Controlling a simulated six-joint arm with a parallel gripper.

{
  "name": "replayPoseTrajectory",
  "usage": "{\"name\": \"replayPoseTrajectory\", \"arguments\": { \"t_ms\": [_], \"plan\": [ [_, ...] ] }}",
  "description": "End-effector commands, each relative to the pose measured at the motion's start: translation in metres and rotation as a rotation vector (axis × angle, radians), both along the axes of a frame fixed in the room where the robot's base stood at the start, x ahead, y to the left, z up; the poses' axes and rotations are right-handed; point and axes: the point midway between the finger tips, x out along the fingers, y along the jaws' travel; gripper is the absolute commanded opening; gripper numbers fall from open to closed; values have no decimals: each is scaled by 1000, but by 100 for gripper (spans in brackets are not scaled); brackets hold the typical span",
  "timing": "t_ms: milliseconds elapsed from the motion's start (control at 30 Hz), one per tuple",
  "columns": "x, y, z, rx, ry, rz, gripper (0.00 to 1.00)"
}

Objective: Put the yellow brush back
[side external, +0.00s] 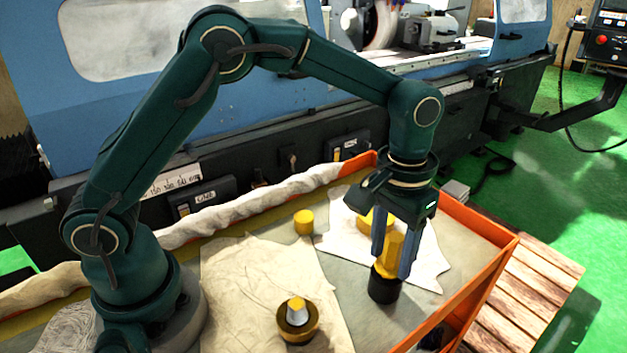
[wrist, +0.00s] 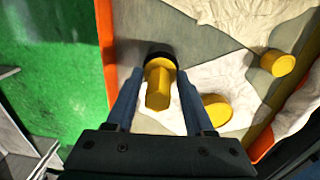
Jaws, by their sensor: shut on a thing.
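The yellow brush (side external: 390,255) has a faceted yellow body and a black round lower end (side external: 384,286). It stands upright between the two blue fingers of my gripper (side external: 394,262), which is shut on it and points down. I cannot tell whether the black end touches the tray surface. In the wrist view the brush (wrist: 158,86) shows between the fingertips of my gripper (wrist: 157,78), with its black end farthest from the camera. The fingers hide part of its sides.
A yellow cylinder (side external: 304,222) stands left of my gripper. Another yellow piece (wrist: 217,110) lies on a pale cloth, partly hidden behind my gripper in the side view. A yellow round part with a grey-white top (side external: 297,319) sits on the front cloth. An orange rim (side external: 480,225) edges the tray.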

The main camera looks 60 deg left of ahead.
Motion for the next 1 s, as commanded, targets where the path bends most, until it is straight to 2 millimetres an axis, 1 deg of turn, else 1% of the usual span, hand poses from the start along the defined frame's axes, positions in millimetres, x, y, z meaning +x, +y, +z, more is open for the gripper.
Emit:
{"name": "replayPoseTrajectory", "arguments": {
  "t_ms": [267,633,667,700,733,1000],
  "plan": [
    [0,0,-2,-1,-1,0,0],
    [0,0,-12,0,1,0,0],
    [0,0,-11,0,0,0,65],
    [0,0,-11,0,0,0,80],
    [0,0,-11,0,0,0,83],
    [0,0,-11,0,-1,0,83]
  ]
}}
